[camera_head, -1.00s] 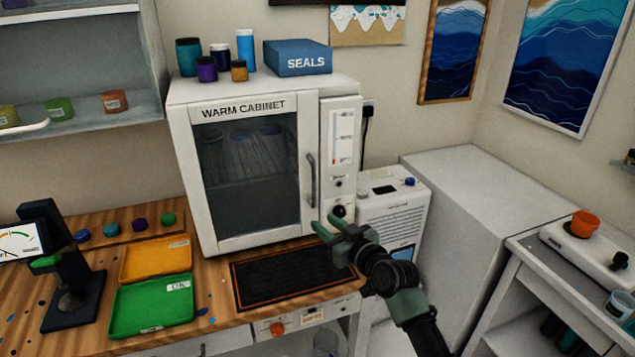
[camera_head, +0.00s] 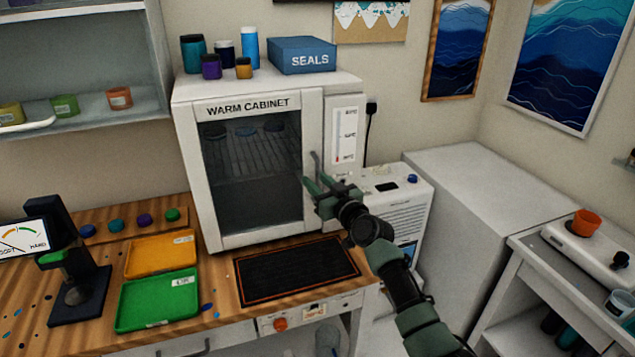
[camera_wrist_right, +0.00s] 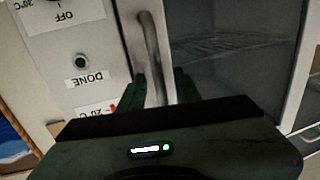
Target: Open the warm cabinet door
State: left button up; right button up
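The white warm cabinet (camera_head: 212,240) stands on the wooden bench, and its glass-fronted door (camera_head: 250,185) looks shut. The door's vertical grey handle (camera_head: 315,163) is on the door's right side; it also shows in the right wrist view (camera_wrist_right: 149,45). My right gripper (camera_head: 319,188) is at the lower part of the handle. In the right wrist view its two dark green fingers (camera_wrist_right: 158,88) are apart, one on each side of the handle, with a gap still visible. It hides the handle's lower end in the head view. My left gripper is not in view.
A black mat (camera_head: 296,272) lies in front of the cabinet. Orange (camera_head: 160,256) and green (camera_head: 157,301) trays and a dark gauge stand (camera_head: 82,290) are to the left. Jars and a blue SEALS box (camera_head: 302,55) stand on top. A white unit (camera_head: 405,200) is at the right.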

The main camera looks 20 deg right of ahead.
grip_shut()
dwell(1.4)
